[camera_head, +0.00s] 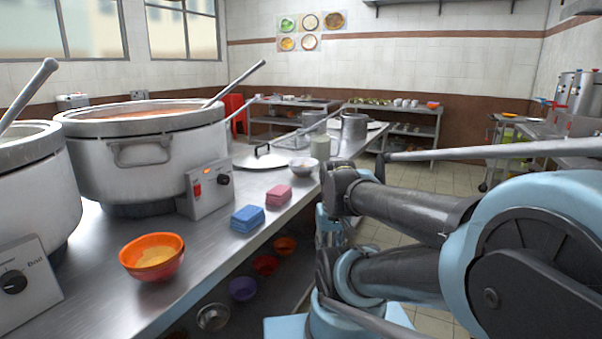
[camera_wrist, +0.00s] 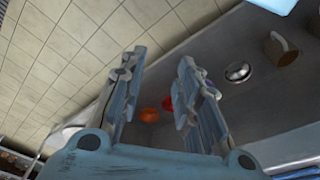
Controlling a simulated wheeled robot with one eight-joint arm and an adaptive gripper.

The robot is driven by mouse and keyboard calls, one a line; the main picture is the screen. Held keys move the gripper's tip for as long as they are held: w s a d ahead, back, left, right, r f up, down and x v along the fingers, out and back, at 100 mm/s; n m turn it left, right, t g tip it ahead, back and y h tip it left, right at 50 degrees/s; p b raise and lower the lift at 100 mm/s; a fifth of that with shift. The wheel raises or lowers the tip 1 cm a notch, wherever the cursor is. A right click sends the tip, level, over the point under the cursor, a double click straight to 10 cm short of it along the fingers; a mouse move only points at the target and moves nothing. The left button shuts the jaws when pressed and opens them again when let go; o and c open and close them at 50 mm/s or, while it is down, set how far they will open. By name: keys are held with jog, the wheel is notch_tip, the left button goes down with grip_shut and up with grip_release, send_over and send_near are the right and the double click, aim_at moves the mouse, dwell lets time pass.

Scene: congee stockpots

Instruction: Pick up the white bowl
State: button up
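The white bowl (camera_head: 303,167) stands upright on the metal counter, just left of my arm, near a pale green mug (camera_head: 320,147). My gripper (camera_wrist: 159,62) is open in the wrist view, with two fingers spread and nothing between them. It points down past the counter, toward the floor and a lower shelf. In the head view my arm hides the gripper's fingers.
Pink sponges (camera_head: 278,195), blue sponges (camera_head: 247,218) and an orange bowl (camera_head: 153,257) stand on the counter nearer me. Large stockpots (camera_head: 150,160) and a pot lid (camera_head: 262,159) take up other parts. Coloured bowls and a metal bowl (camera_wrist: 238,71) sit on the lower shelf.

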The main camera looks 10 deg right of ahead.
notch_tip(320, 180, up, 23)
jog(key=m+t+y, duration=0.1)
jog(key=m+y, duration=0.3)
jog(key=m, duration=0.4)
send_over(313, 168)
jog(key=s+d, duration=0.4)
jog(key=d, duration=0.2)
jog(key=x, duration=1.1)
jog(key=shift+a+r, duration=0.1)
jog(key=shift+a, duration=0.1)
jog(key=shift+w+x, duration=0.2)
jog(key=shift+x, duration=1.1)
jog(key=shift+w+x, duration=0.2)
jog(key=shift+x, duration=1.1)
jog(key=shift+d+r, duration=0.1)
jog(key=shift+d, duration=0.05)
jog(key=shift+c, duration=0.5)
